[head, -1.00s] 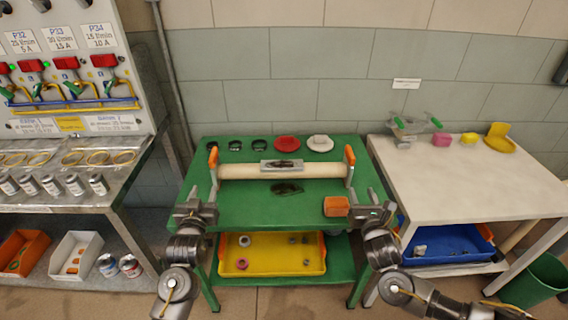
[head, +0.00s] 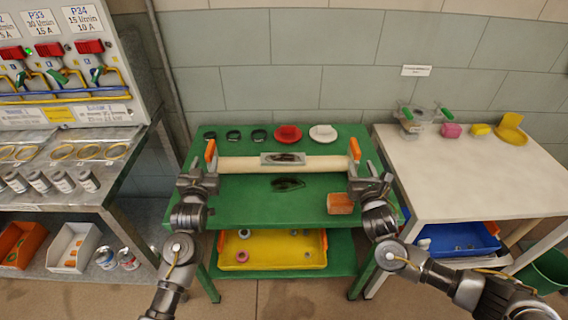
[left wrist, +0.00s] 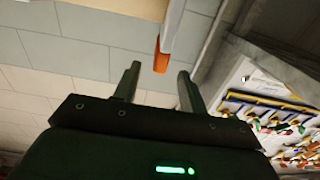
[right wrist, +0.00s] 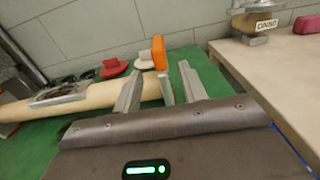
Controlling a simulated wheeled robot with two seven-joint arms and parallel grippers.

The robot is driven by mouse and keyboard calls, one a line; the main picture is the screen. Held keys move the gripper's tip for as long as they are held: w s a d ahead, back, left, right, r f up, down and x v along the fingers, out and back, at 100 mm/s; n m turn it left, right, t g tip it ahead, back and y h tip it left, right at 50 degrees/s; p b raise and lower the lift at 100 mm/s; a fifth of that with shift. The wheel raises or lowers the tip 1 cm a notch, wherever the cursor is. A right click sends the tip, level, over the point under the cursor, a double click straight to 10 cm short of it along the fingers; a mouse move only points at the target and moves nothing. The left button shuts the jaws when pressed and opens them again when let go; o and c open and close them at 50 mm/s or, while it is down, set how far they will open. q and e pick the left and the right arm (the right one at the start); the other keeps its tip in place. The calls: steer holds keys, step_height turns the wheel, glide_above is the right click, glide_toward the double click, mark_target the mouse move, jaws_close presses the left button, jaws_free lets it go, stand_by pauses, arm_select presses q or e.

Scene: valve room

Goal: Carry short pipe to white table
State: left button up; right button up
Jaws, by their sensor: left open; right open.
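The short pipe (head: 335,164) is a cream cylinder lying crosswise on the green table (head: 240,205). It has an orange handle at each end: the left handle (head: 210,151) and the right handle (head: 355,149). My left gripper (head: 198,170) is open just in front of the pipe's left end; an orange handle (left wrist: 162,55) shows beyond its fingers in the left wrist view. My right gripper (head: 369,172) is open at the right end; in the right wrist view the orange handle (right wrist: 159,53) stands between and beyond its fingertips. The white table (head: 450,185) is to the right.
A grey clamp-like fixture (head: 412,118), a pink block (head: 452,130) and yellow pieces stand along the white table's back; its front is clear. Red (head: 288,134) and white (head: 323,133) pieces are behind the pipe.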

mark_target(210, 144)
arm_select(q)
steer(key=w, duration=0.8)
steer(key=shift+w+a, duration=0.1)
arm_select(e)
steer(key=w, duration=0.8)
steer(key=shift+w+a, duration=0.15)
arm_select(q)
jaws_close()
arm_select(e)
jaws_close()
arm_select(q)
steer(key=shift+w+r, duration=0.1)
steer(key=shift+r, duration=0.15)
arm_select(e)
steer(key=shift+r, duration=0.25)
